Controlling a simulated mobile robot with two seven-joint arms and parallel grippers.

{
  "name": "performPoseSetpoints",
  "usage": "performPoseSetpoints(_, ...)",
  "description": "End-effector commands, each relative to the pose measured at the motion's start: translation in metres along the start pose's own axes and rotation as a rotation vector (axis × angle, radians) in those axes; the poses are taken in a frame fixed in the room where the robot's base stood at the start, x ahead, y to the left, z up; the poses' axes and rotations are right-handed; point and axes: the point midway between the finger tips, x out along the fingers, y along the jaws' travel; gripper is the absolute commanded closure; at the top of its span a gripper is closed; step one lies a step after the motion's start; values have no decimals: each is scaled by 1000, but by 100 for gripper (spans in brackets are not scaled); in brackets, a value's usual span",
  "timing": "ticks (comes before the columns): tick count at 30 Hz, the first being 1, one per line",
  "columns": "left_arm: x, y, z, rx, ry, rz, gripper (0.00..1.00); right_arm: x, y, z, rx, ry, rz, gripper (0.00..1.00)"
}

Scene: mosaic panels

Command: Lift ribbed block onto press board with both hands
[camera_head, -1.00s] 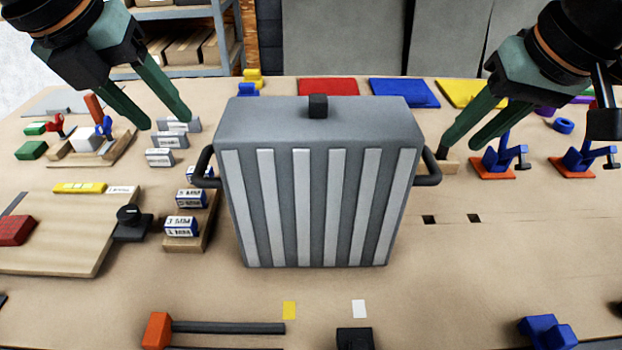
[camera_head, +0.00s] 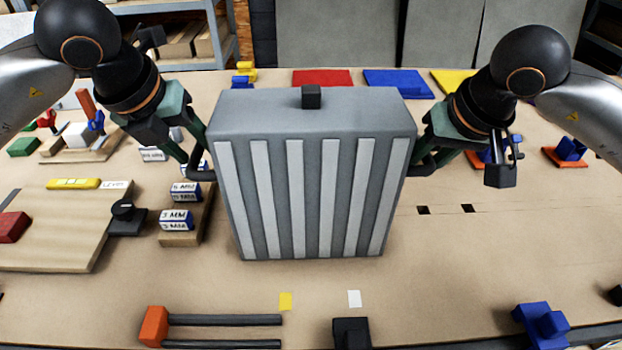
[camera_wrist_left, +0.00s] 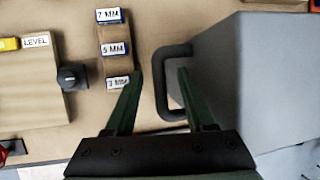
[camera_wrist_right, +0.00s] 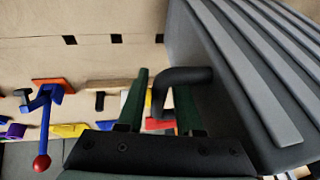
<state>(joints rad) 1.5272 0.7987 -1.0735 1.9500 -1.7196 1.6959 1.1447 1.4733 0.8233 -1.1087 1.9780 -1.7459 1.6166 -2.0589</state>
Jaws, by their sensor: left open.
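The ribbed block (camera_head: 313,180) stands upright on the table, dark grey with light vertical ribs, a small black knob on top and a black handle on each side. My left gripper (camera_head: 195,158) is open at the left handle. In the left wrist view the left handle (camera_wrist_left: 163,85) lies between the open fingers (camera_wrist_left: 160,74). My right gripper (camera_head: 422,160) is at the right handle. In the right wrist view its fingers (camera_wrist_right: 160,85) are apart, with the right handle (camera_wrist_right: 190,74) reaching between them. I cannot tell which surface is the press board.
A wooden board (camera_head: 60,235) with a black knob (camera_head: 124,210) lies at the left. Labelled blocks on a wooden strip (camera_head: 182,238) stand left of the block. An orange-ended bar fixture (camera_head: 225,320) lies in front. Coloured panels lie behind. The table right of the block is mostly clear.

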Motion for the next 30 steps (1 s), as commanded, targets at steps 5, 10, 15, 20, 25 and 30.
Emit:
performPoseSetpoints(5,12,0,0,1,1,0,45,12,0,0,0,-1,0,65)
performPoseSetpoints(10,14,0,0,1,0,0,45,14,0,0,-1,0,0,65)
performPoseSetpoints(15,14,0,0,1,0,0,48,14,0,0,-1,0,0,68)
performPoseSetpoints(20,13,0,0,1,0,0,66,14,0,0,-1,0,0,86)
performPoseSetpoints(25,13,0,0,1,0,0,85,14,0,0,0,0,0,100)
performPoseSetpoints(30,13,0,0,1,0,0,100,13,0,0,0,0,0,100)
